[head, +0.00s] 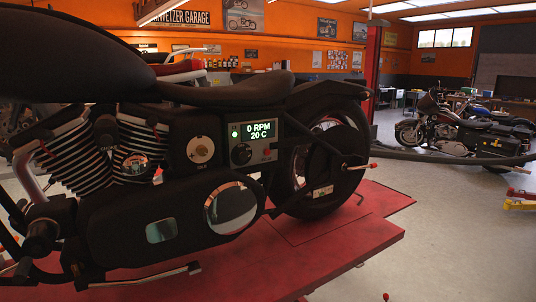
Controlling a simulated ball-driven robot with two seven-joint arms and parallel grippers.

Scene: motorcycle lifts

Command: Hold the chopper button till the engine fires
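The black chopper (150,215) stands side-on on a red lift platform (345,245) and fills the left and middle of the head view. A panel on its side has a lit display (259,131) reading "0 RPM" and "20 C", with a green light left of it. Below the display are a round dark knob (241,154) and a small reddish detail; which part is the start button I cannot tell. A pale round dial with a brass-coloured centre (201,150) is left of the panel. Neither of my grippers is in view.
A lever with a red tip (358,167) sticks out beside the rear wheel (325,165). Another motorcycle (455,130) stands at the right behind. Yellow and red equipment (520,198) is at the right edge.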

